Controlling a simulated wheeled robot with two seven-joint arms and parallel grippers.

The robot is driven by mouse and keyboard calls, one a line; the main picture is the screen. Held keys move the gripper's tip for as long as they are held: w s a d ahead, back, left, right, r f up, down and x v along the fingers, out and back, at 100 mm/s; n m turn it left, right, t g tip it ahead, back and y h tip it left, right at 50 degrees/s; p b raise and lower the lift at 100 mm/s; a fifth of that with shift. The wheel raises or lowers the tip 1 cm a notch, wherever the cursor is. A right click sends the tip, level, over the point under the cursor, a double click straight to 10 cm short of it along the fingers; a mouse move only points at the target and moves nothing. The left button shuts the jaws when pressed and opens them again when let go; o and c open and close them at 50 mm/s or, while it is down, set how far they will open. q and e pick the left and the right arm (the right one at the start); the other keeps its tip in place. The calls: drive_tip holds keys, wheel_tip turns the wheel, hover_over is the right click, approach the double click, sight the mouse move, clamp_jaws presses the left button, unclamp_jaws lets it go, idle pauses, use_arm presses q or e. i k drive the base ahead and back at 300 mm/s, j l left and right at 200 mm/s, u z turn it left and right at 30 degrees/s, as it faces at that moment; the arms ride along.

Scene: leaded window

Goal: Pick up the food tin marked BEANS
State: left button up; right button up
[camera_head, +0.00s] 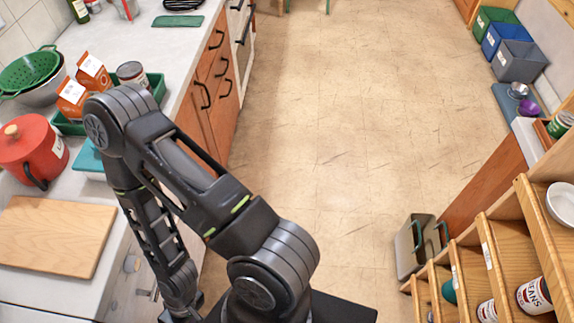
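The tin marked BEANS (534,296) is white with dark red lettering and a dark red band. My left arm bends over the left counter and hangs down, far from the tin. Its gripper (183,306) is only partly seen at the bottom edge, fingers hidden. My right gripper is not in view.
The left counter holds a cutting board (57,235), a red pot (30,148), a green tray (158,88) with cartons and a tin. A grey metal box (412,246) stands left of the shelf. The floor (325,150) between is clear.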

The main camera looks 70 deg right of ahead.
sight(533, 299)
drive_tip(key=z, duration=5.5)
drive_tip(key=k+j, duration=0.1)
drive_tip(key=j, duration=0.5)
drive_tip(key=k+j, duration=0.1)
drive_tip(key=j, duration=0.5)
